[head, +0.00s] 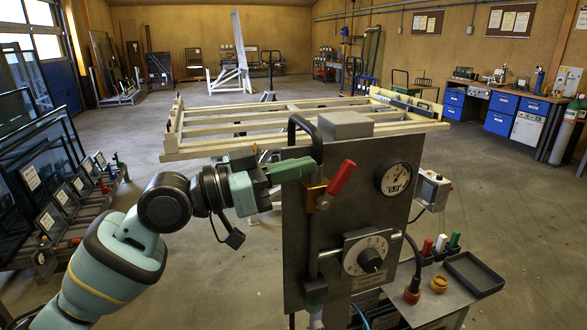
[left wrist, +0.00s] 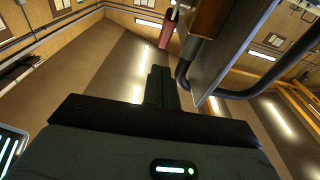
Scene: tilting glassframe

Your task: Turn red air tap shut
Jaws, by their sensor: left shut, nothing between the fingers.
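The red tap handle (head: 342,178) sits on a brass valve body (head: 316,197) on the dark pipe at the left of the grey panel (head: 360,215). The handle slants up to the right from the valve. In the left wrist view the red handle (left wrist: 168,28) shows at the top, beyond the fingertips, beside the brown valve body (left wrist: 210,18). My left gripper (head: 311,167) is shut and empty, its green fingers pointing right, just left of the handle and above the valve body. The wrist view shows its fingertips (left wrist: 160,72) together, apart from the handle. My right gripper is out of view.
The panel carries a round gauge (head: 396,179) and a black dial knob (head: 370,260). A dark pipe (left wrist: 184,72) bends close to the fingers. A wooden slatted frame (head: 230,125) lies behind. A tray (head: 474,272) is at the lower right. Open floor lies further back.

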